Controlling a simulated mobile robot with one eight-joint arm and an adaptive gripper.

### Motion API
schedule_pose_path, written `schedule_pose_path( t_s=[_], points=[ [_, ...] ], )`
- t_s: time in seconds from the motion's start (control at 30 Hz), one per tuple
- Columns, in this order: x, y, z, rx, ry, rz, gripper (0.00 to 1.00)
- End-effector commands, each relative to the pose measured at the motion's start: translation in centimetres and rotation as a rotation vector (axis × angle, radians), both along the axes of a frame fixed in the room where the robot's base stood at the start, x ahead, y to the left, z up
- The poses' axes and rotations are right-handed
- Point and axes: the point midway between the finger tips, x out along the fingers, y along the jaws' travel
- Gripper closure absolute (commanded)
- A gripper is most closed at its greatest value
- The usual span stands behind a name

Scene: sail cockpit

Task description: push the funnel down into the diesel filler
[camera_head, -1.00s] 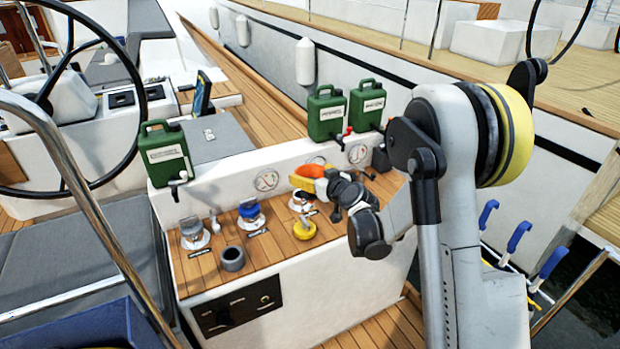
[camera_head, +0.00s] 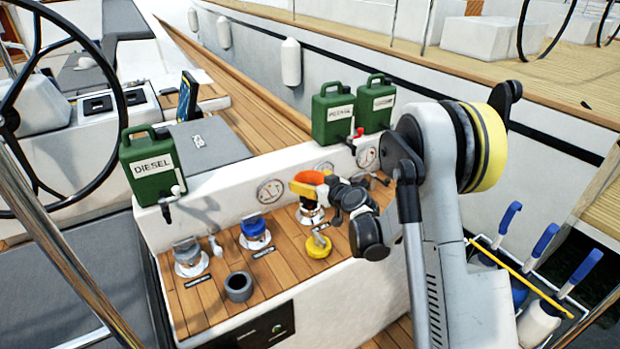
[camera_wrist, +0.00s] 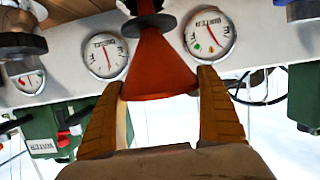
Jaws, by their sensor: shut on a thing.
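An orange funnel (camera_head: 308,180) stands over an open filler (camera_head: 311,213) in the console's wooden top, with a yellow cap (camera_head: 318,246) off beside it. In the wrist view the funnel (camera_wrist: 160,66) appears upside down, its wide end between my fingers and its narrow end at a dark collar (camera_wrist: 149,24). My gripper (camera_head: 320,186) is shut on the funnel's wide end; it also shows in the wrist view (camera_wrist: 161,82). The spout's end is hidden, so I cannot tell how deep it sits. The filler's label is too small to read.
A green DIESEL can (camera_head: 153,180) stands on the left of the ledge, and two more green cans (camera_head: 332,118) stand behind. A grey cap (camera_head: 189,257), a blue cap (camera_head: 254,231) and a dark cup (camera_head: 238,287) are left of the filler. Gauges line the wall behind.

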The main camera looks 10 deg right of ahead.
Motion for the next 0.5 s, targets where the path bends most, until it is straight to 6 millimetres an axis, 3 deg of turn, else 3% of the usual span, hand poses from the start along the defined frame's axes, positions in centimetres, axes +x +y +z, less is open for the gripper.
schedule_pose_path(
  t_s=[0.13,0.5],
  points=[
    [0.01,0.00,-1.45,0.000,0.000,0.000,0.56],
    [-0.01,0.00,-1.59,0.000,0.000,0.000,0.56]
  ],
)
